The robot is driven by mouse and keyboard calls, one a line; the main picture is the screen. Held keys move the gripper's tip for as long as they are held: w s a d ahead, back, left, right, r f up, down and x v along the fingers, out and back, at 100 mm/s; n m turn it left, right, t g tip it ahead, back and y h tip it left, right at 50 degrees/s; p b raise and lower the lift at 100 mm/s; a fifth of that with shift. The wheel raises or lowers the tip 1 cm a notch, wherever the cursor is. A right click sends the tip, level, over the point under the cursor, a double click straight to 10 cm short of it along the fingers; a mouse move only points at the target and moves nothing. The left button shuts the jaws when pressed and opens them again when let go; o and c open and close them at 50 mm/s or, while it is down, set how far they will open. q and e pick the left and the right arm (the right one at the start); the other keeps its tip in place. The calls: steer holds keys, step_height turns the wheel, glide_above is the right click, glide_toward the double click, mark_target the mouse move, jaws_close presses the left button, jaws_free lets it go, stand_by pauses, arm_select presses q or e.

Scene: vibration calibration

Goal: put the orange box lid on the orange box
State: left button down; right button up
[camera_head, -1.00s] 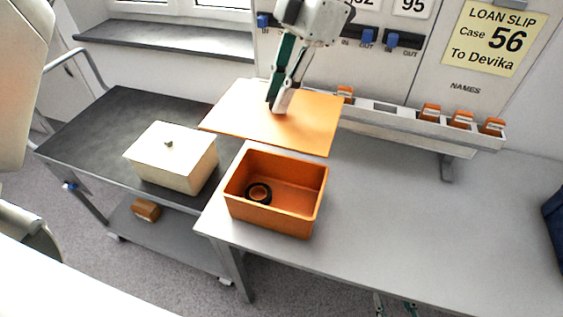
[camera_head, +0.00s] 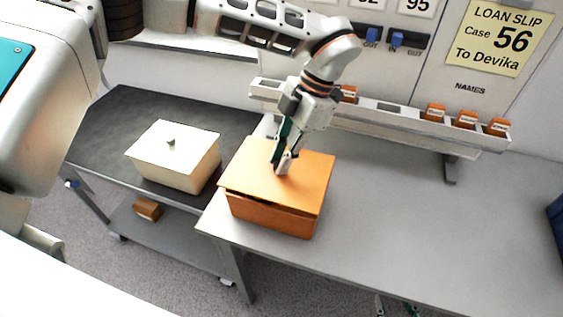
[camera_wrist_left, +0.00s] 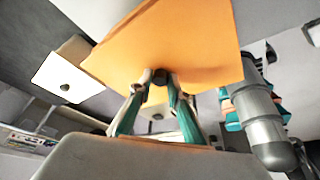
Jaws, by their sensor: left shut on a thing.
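The orange box lid (camera_head: 285,192) is a flat orange plate lying over the orange box (camera_head: 268,216) on the grey table. A dark gap shows between the lid and the box's front rim, so I cannot tell if it is seated. My left gripper (camera_head: 282,168) reaches down from above and is shut on the lid's small knob, as the left wrist view (camera_wrist_left: 160,78) shows. The lid (camera_wrist_left: 185,40) fills much of that view. The box's inside, where a dark ring lay earlier, is hidden. My right gripper (camera_head: 395,305) shows only its fingertips at the bottom edge, spread apart and empty.
A cream lidded box (camera_head: 178,158) stands left of the orange box on a dark cart (camera_head: 100,128). A small orange block (camera_head: 148,208) lies on the cart's lower shelf. A rail (camera_head: 390,122) with orange-tabbed slots runs behind. The table's right part is clear.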

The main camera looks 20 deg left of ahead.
arm_select(q)
steer(key=shift+f, duration=0.95)
steer(key=shift+f, duration=0.4)
steer(key=c, duration=1.9)
jaws_free()
steer(key=shift+r, duration=0.4)
steer(key=v, duration=1.2)
